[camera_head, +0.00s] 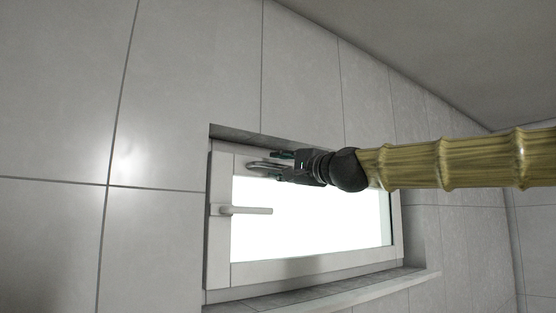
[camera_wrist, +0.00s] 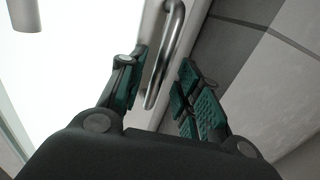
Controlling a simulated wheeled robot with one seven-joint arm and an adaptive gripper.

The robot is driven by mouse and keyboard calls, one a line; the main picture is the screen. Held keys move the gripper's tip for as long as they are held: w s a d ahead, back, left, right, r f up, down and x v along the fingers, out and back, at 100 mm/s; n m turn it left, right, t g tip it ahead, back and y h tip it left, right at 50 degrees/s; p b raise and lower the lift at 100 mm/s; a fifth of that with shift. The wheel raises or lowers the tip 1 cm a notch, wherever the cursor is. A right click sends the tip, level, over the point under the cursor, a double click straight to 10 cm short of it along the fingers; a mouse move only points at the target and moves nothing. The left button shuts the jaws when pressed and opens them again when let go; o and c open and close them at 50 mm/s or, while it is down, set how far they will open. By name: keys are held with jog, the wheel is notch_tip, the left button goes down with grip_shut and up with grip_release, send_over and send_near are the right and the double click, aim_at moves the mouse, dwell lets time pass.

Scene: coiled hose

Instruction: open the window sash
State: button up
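The window sash (camera_head: 224,275) is a white frame around a bright pane, set in a tiled wall recess. A lever handle (camera_head: 245,210) on its left side lies horizontal; its end shows in the wrist view (camera_wrist: 23,13). A metal pull bar (camera_head: 258,167) is on the sash's upper rail, and it shows in the wrist view (camera_wrist: 174,40). My gripper (camera_head: 280,161) is at this bar. In the wrist view my gripper (camera_wrist: 164,63) has its green-padded fingers apart, one on each side of the bar, with a gap visible on the right. I cannot tell whether the left finger touches it.
A tiled sill (camera_head: 330,292) runs below the window. The recess's upper edge (camera_head: 250,137) is close above my gripper. Grey tiled wall (camera_head: 60,90) surrounds the window, and the ceiling (camera_head: 430,50) slopes across the upper right. The space left of the window is clear.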

jog(key=x, duration=0.2)
jog(key=shift+w+a+f+p, duration=0.2)
jog(key=shift+w+f+p, duration=0.05)
jog(key=shift+w+p, duration=0.1)
jog(key=shift+s+d+r, duration=0.15)
jog(key=shift+s+r, duration=0.1)
jog(key=shift+s, duration=0.2)
jog(key=shift+w+f, duration=0.15)
grip_shut()
